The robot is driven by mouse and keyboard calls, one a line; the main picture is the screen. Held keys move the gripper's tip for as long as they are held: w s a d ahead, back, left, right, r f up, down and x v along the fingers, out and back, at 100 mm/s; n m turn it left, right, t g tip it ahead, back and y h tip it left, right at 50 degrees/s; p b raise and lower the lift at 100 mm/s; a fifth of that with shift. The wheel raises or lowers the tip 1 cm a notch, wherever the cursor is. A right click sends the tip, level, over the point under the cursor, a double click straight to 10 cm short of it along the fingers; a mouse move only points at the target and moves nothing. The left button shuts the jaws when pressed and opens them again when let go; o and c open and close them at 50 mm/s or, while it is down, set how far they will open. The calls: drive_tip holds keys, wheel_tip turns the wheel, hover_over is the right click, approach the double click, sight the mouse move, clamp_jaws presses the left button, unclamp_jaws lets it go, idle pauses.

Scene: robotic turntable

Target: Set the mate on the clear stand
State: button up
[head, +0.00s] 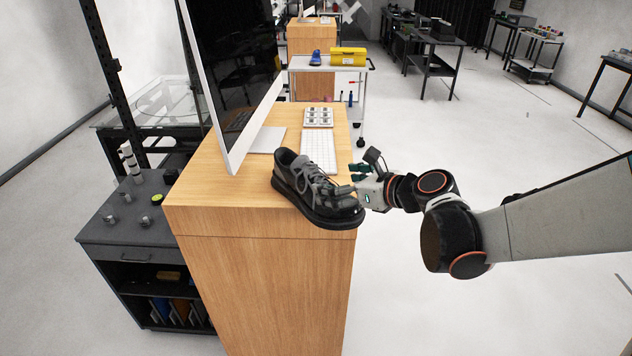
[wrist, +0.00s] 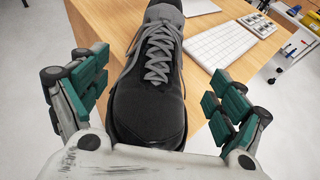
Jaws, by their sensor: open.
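A dark grey and black lace-up shoe (head: 305,187) sits upright on the wooden desk, its toe at the desk's near right corner. In the wrist view the shoe (wrist: 150,90) fills the middle, toe towards me. My gripper (head: 362,180) is at the toe end, right of the shoe in the head view. In the wrist view my gripper (wrist: 160,80) is open, with green-padded fingers on either side of the toe and gaps visible. I cannot see a second matching shoe.
The desk (head: 255,220) also holds a large monitor (head: 232,70), a white keyboard (head: 319,150) and a small tray (head: 318,117). A dark cabinet (head: 125,232) with small items stands left of the desk. A white cart (head: 328,68) is behind.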

sight(317, 179)
drive_tip(key=shift+w+a+f, duration=0.15)
drive_tip(key=shift+w+a, duration=0.05)
drive_tip(key=shift+a, duration=0.2)
drive_tip(key=shift+w+a+f, duration=0.1)
drive_tip(key=shift+w+a, duration=0.05)
drive_tip(key=shift+a, duration=0.25)
drive_tip(key=b+x, duration=0.1)
drive_tip(key=x, duration=0.5)
drive_tip(key=shift+w+d, duration=0.1)
drive_tip(key=shift+d, duration=0.15)
drive_tip(key=shift+r, duration=0.15)
drive_tip(key=c, duration=1.6)
